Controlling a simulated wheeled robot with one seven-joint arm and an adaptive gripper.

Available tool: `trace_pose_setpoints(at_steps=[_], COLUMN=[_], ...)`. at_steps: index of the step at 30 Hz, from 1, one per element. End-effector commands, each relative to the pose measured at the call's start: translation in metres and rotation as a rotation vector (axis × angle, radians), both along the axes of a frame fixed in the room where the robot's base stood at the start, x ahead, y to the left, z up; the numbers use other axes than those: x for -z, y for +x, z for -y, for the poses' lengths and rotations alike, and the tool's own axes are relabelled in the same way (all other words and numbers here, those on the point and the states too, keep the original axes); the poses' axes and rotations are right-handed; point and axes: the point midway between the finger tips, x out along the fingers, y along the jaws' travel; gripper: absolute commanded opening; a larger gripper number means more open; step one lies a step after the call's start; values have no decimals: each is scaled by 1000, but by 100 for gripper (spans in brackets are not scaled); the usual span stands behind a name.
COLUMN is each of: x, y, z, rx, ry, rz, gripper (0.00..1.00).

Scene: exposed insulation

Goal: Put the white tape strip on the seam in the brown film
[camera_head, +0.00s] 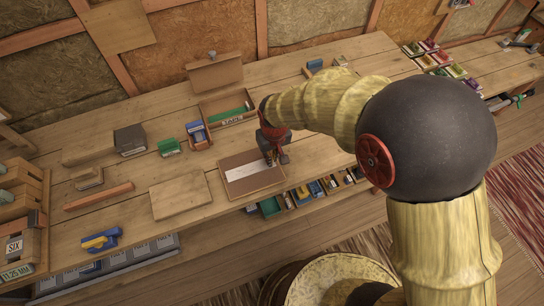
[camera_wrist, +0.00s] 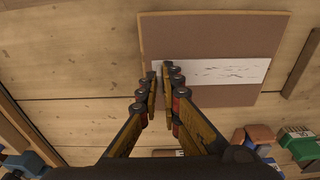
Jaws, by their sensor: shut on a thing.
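The white tape strip (camera_head: 246,171) lies lengthwise across the middle of the brown film panel (camera_head: 257,187). In the wrist view the strip (camera_wrist: 225,71) has thin dark irregular marks along it, and the brown film (camera_wrist: 215,35) shows on both sides of it. My gripper (camera_head: 270,161) is at one end of the strip, over the panel. In the wrist view my gripper's fingertips (camera_wrist: 161,70) are close together around that end. No bare seam shows; whether the strip covers it, or touches the film all along, I cannot tell.
The panel lies on a wooden workbench (camera_head: 100,215). An open box labelled TAPE (camera_head: 233,118) stands behind it, with a blue-filled small bin (camera_head: 197,134) to its left. A flat wooden board (camera_head: 180,195) lies left of the panel.

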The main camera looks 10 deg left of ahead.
Motion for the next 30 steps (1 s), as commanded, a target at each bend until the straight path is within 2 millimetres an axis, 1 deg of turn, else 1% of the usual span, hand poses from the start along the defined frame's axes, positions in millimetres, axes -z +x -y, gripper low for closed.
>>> trace_pose_setpoints(at_steps=[1,5,6,15,26,29,30], x=[9,12,12,10,6,-2,-8], y=[-4,-5,-6,-5,-3,-3,-2], z=[2,3,3,3,2,2,1], rx=[0,0,0,0,0,0,0], ry=[-7,-8,-9,-7,-5,-4,-4], rz=[-11,-14,-14,-12,-9,-7,-6], gripper=[0,0,7,23,23,23,23])
